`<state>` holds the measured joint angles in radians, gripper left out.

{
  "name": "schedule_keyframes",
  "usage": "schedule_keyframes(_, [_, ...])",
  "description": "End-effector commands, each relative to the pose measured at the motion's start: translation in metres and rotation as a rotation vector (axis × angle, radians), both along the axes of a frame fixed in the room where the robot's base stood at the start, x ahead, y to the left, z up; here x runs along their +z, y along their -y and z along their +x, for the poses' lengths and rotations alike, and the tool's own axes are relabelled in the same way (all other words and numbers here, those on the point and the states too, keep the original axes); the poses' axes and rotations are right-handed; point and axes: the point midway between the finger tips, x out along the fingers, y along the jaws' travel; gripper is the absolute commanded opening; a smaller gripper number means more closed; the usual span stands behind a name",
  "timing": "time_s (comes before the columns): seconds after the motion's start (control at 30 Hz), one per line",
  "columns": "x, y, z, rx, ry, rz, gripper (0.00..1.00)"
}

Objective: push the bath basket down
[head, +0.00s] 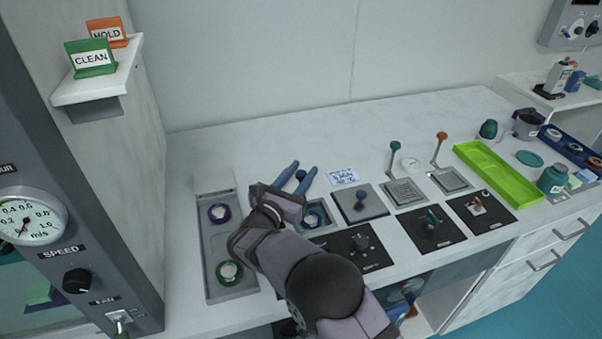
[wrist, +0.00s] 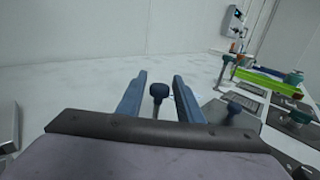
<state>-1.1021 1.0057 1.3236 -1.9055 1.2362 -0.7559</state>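The bath (head: 326,229) is a small square basin in the counter, partly hidden by my arm. A ring with a dark blue rim (head: 312,217) shows inside it. A dark blue round knob on a stem (head: 301,175), seemingly the bath basket's handle, stands up over it; the basket's body is mostly hidden. My gripper (head: 305,167) is open, its two blue fingers pointing away. In the wrist view the knob (wrist: 158,90) shows between the fingers (wrist: 159,75), with a gap on both sides. I cannot tell exactly how high the basket sits.
A grey tray with rings (head: 213,263) lies left of my arm. Right of the bath are a grey plate with a blue knob (head: 372,212), upright levers (head: 394,158) and black control panels (head: 432,238). A green tray (head: 505,178) lies farther right. The counter behind is mostly clear.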

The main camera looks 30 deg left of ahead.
Motion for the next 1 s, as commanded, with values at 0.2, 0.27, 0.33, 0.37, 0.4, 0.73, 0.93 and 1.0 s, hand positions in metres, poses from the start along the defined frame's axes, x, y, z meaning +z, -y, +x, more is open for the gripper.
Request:
schedule_keyframes(0.2, [0.0,0.0,0.0,0.0,0.001,0.001,0.41])
schedule_keyframes(0.27, [0.0,0.0,0.0,0.0,0.001,0.001,0.41])
schedule_keyframes(0.33, [0.0,0.0,-0.001,0.0,0.001,0.001,0.41])
schedule_keyframes(0.37, [0.0,0.0,-0.002,0.001,0.001,0.001,0.41])
schedule_keyframes(0.4, [0.0,-0.001,-0.004,0.001,0.0,0.001,0.41])
schedule_keyframes(0.73, [-0.001,-0.001,-0.043,0.003,0.001,0.0,0.41])
schedule_keyframes(0.93, [0.0,-0.001,-0.065,0.001,0.001,0.001,0.41])
schedule_keyframes(1.0, [0.0,-0.001,-0.07,0.001,0.001,0.001,0.41])
